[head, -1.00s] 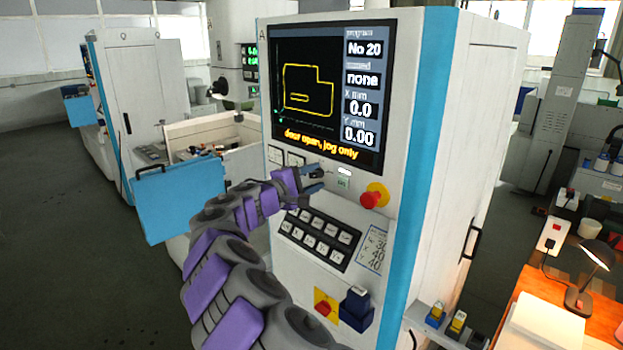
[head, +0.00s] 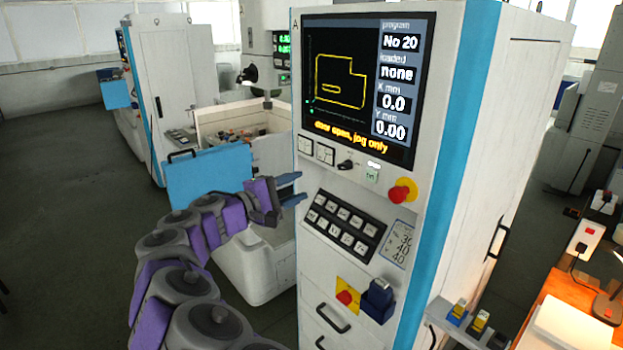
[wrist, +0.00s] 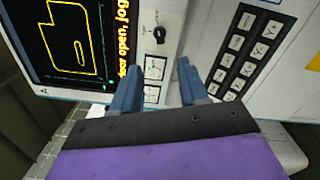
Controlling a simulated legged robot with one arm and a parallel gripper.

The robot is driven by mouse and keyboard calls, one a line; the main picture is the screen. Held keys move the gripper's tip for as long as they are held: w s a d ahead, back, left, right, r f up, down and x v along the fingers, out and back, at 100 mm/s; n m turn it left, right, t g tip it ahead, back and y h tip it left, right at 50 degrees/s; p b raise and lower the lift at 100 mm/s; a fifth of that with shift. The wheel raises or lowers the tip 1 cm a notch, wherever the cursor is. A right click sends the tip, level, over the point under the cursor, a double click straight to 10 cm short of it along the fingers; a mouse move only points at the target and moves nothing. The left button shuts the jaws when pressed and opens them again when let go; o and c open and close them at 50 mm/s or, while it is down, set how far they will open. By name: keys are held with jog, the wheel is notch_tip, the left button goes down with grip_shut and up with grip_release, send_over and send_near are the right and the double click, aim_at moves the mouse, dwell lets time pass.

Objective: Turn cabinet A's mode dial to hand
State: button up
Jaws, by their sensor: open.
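Cabinet A (head: 400,260) is white with blue edging and has a screen reading "door open, jog only". Its black mode dial (head: 347,165) sits below the screen, between two square meters and a green-lit button. The dial also shows in the wrist view (wrist: 159,34), beyond my fingertips. Its setting and labels are too small to read. My gripper (head: 296,189) is open and empty, at the left edge of the panel, left of and lower than the dial. In the wrist view its two blue fingers (wrist: 159,67) are apart and not touching the dial.
A red emergency button (head: 400,192) on yellow is right of the dial. A black keypad (head: 343,227) is below. A red-and-yellow switch (head: 346,297) and a dark blue holder (head: 377,299) sit lower. An open blue door (head: 210,176) stands behind my arm.

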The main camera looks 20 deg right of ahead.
jog(key=shift+v, duration=1.3)
